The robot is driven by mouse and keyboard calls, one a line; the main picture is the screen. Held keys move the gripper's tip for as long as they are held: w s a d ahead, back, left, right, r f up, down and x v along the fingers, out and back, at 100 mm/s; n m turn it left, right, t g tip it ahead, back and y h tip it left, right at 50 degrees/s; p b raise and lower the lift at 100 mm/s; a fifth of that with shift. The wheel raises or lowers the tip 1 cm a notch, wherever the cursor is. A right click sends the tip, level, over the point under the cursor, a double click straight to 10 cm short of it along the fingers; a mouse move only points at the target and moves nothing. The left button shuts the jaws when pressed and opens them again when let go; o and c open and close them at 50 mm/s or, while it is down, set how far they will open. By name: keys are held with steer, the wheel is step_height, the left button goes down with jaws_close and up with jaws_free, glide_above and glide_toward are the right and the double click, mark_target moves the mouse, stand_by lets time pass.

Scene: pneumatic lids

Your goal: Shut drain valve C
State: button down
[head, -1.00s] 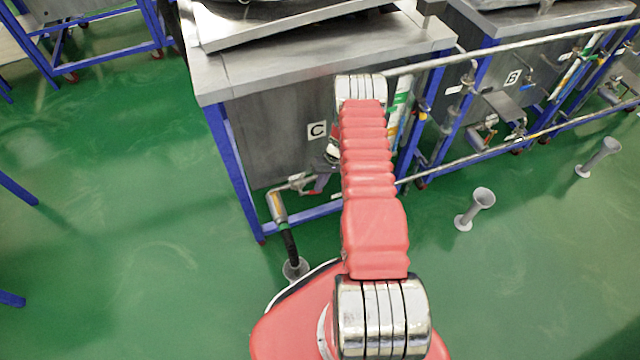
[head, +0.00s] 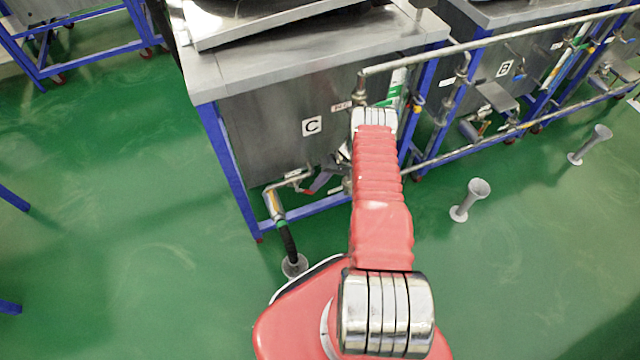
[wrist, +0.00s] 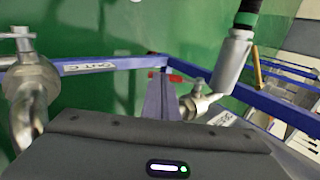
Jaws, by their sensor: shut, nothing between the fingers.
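Tank C (head: 255,135) carries a "C" label (head: 312,126). Its metal drain pipe (head: 274,205) runs down from low on the front; it also shows in the wrist view (wrist: 232,62). A valve with a red handle (head: 318,184) sits beside the pipe in the head view, partly hidden by dark parts near my arm. In the wrist view my gripper (wrist: 160,80) is shut and empty, left of the drain fitting (wrist: 197,103). Red bits (wrist: 176,78) show beside the fingertips; I cannot tell whether they are the handle or whether the fingers touch it.
A blue frame (head: 228,170) and pipe rails (head: 480,148) surround the tank. A black hose (head: 288,240) drops into a floor funnel (head: 294,266). Another grey funnel (head: 470,200) stands to the right. Tank B (head: 505,68) is behind right.

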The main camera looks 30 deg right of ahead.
steer(key=shift+w+a+f, duration=0.1)
steer(key=shift+a+f, duration=0.2)
steer(key=shift+f, duration=0.55)
steer(key=shift+w+a+f, duration=0.1)
steer(key=shift+a+f, duration=0.2)
steer(key=shift+f, duration=0.5)
steer(key=shift+x, duration=1.55)
steer(key=shift+a+r, duration=0.1)
steer(key=shift+a, duration=0.1)
steer(key=shift+d, duration=0.1)
steer(key=v, duration=0.7)
steer(key=shift+s+d+r, duration=0.1)
steer(key=shift+r, duration=0.05)
